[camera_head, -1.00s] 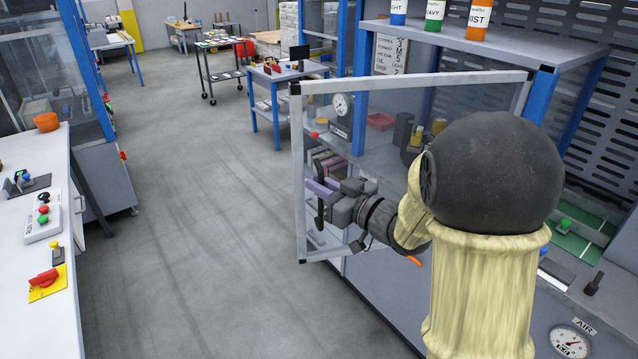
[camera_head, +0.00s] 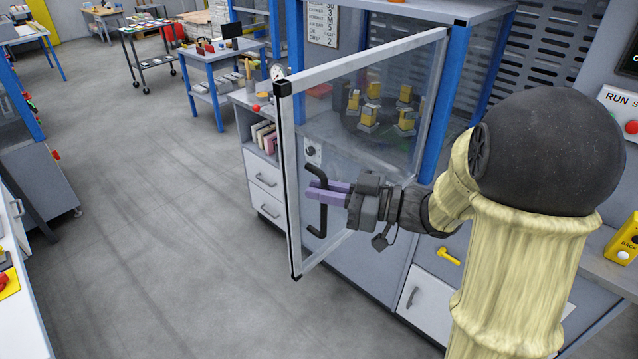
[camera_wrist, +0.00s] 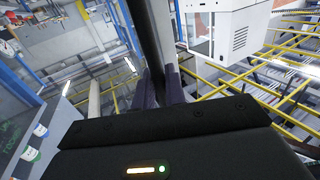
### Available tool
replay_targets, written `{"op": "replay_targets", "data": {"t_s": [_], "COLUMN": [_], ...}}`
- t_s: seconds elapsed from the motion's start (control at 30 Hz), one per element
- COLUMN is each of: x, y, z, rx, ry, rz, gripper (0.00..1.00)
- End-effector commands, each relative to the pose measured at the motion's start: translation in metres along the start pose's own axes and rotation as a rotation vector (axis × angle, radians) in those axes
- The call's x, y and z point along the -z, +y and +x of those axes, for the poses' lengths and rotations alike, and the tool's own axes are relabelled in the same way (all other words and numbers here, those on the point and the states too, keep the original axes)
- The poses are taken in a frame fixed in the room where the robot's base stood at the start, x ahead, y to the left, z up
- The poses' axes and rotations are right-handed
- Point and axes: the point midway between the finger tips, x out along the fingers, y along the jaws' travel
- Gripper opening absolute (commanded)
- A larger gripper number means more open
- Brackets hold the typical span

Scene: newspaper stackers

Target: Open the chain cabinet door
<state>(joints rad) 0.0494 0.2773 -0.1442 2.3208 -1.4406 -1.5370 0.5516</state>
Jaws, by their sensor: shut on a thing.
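The chain cabinet door (camera_head: 290,190) is a clear panel in a white frame with black corner pieces. It stands open, swung out from the blue-posted cabinet (camera_head: 432,125). The upright black bar handle (camera_head: 320,232) is on the door near its free edge. My gripper (camera_head: 328,192) has purple fingers and is shut on this handle at about mid-height. In the wrist view, the fingers (camera_wrist: 163,88) close around a dark bar that runs up out of the picture. Yellow and grey parts (camera_head: 370,115) show inside the cabinet through the panel.
A white drawer unit (camera_head: 265,175) with books stands behind the door. A blue-legged table (camera_head: 212,60) and a dark cart (camera_head: 148,50) are farther back. The grey floor (camera_head: 170,220) to the left is clear. A white bench edge (camera_head: 15,275) lies far left.

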Motion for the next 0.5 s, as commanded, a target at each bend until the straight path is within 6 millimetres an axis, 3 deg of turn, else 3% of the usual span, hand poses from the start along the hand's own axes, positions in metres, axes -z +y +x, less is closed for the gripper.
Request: {"op": "replay_targets", "data": {"t_s": [0.5], "x": [0.0015], "y": [-0.0040], "z": [0.0013], "rx": [0.029], "ry": [0.003], "rz": [-0.003], "gripper": [0.00]}}
